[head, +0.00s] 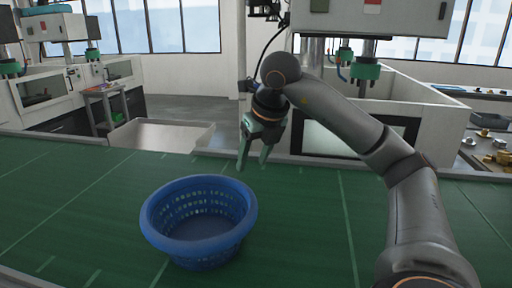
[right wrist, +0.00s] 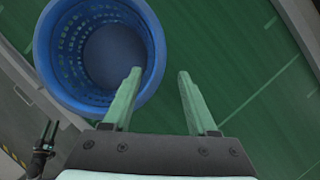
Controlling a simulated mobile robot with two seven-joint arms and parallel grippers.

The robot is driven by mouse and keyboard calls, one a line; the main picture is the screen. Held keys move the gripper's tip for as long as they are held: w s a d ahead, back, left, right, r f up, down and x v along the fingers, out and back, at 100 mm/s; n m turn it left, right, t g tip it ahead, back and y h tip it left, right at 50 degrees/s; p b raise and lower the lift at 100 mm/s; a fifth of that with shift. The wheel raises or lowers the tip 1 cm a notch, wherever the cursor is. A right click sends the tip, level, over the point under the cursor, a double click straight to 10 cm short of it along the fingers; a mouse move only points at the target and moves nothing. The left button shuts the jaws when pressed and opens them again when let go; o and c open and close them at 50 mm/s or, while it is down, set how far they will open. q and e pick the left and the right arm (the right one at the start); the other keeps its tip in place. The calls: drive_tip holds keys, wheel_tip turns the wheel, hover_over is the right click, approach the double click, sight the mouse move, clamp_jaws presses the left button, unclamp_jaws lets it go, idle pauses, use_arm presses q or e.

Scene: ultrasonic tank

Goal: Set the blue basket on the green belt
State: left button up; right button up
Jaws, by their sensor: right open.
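The blue basket (head: 199,222) stands upright on the green belt (head: 310,235) in the head view, left of the middle. It looks empty, with slotted walls and a wide round rim. My right gripper (head: 253,165) is open and empty, behind the basket and to its right, above the belt and apart from the rim. In the right wrist view the open green fingers (right wrist: 157,88) show with the basket (right wrist: 98,52) to their upper left and bare belt (right wrist: 222,55) between and beyond them.
A pale metal tray (head: 160,136) stands beyond the belt's far edge. A grey machine (head: 375,22) with a tank (head: 345,135) stands behind my right arm. Brass parts (head: 497,157) lie on a surface at far right. The belt right of the basket is clear.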

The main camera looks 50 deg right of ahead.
drive_tip(key=v, duration=0.3)
idle(0.7)
